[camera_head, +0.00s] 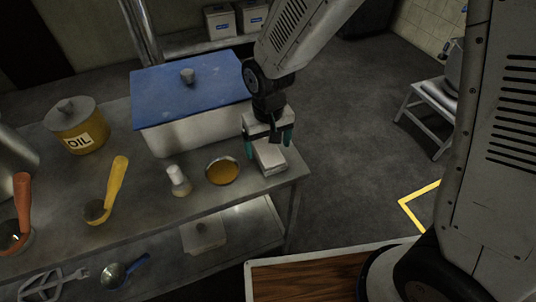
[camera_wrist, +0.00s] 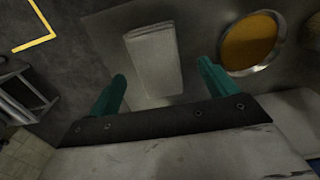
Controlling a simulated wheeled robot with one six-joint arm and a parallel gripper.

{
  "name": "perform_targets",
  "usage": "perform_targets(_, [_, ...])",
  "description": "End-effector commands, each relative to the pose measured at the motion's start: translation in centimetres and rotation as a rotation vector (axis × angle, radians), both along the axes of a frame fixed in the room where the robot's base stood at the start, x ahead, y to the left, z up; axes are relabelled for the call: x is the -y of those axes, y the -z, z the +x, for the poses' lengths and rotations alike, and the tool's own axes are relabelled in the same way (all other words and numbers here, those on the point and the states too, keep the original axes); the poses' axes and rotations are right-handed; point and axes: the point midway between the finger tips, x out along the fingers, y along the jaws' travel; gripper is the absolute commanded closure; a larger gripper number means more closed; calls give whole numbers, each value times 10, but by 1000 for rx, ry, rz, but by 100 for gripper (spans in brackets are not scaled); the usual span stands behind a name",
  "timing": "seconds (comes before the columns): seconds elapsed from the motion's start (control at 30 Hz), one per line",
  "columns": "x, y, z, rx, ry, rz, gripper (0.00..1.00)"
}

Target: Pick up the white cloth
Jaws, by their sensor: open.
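The white cloth (camera_head: 270,158) looks like a folded, pale block. It lies on the steel table (camera_head: 140,210) near its right end. In the wrist view the cloth (camera_wrist: 154,60) lies flat ahead of the fingers. My gripper (camera_head: 268,143) is above the cloth, with its two green fingers spread apart. In the wrist view the open gripper (camera_wrist: 160,88) has one finger to each side of the cloth's near end, with nothing held. I cannot tell the exact height of the fingertips above the cloth.
A round dish of orange-brown contents (camera_head: 222,170) sits just left of the cloth. A white box with a blue lid (camera_head: 190,90) stands behind. A small shaker (camera_head: 178,180), a yellow-handled ladle (camera_head: 115,185) and an oil pot (camera_head: 77,128) stand farther left.

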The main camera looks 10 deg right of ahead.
Motion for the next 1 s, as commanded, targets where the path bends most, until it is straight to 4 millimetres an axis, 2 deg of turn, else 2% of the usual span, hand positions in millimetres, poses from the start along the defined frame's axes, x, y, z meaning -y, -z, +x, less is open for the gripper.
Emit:
perform_targets(0.1, [3, 20, 0, -4, 1, -2, 15])
perform_targets(0.23, [3, 35, 1, -3, 0, -2, 15])
perform_targets(0.53, [3, 39, 1, 0, -1, 0, 15])
perform_targets(0.7, [3, 39, 1, -1, -1, 0, 63])
perform_targets(0.8, [2, 39, 1, 0, -1, 0, 68])
perform_targets(1.0, [3, 39, 1, 0, -1, 0, 68])
